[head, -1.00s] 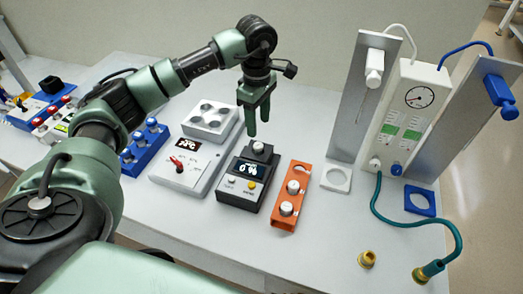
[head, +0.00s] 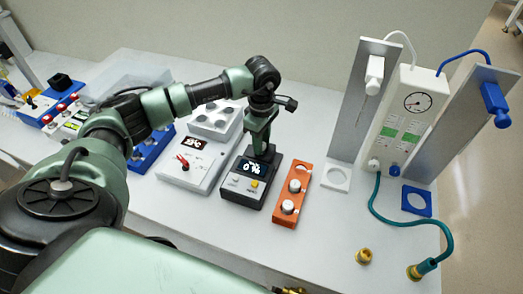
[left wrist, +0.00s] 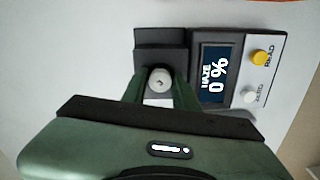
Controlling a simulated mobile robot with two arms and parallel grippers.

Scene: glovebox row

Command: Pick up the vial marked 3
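A vial sits in the well of the dark haze meter (head: 256,197); the head view hides it behind my gripper. In the left wrist view its white cap (left wrist: 160,80) shows from above, with a small dark mark too blurred to read. My left gripper (head: 262,150) points down over the meter, its fingers on both sides of the cap. The fingers look open; whether they touch the cap is unclear. Two more white-capped vials, (head: 295,186) and (head: 288,207), stand in the orange rack (head: 284,221); their marks are unreadable. My right gripper is not recognizable in view.
Left of the meter is a grey hotplate-like device (head: 190,173) with a block of wells (head: 213,122) behind. A blue rack (head: 150,150) is further left. Right are two syringe stands, a gauge box (head: 408,110), a teal hose (head: 385,215) and a brass fitting (head: 363,257).

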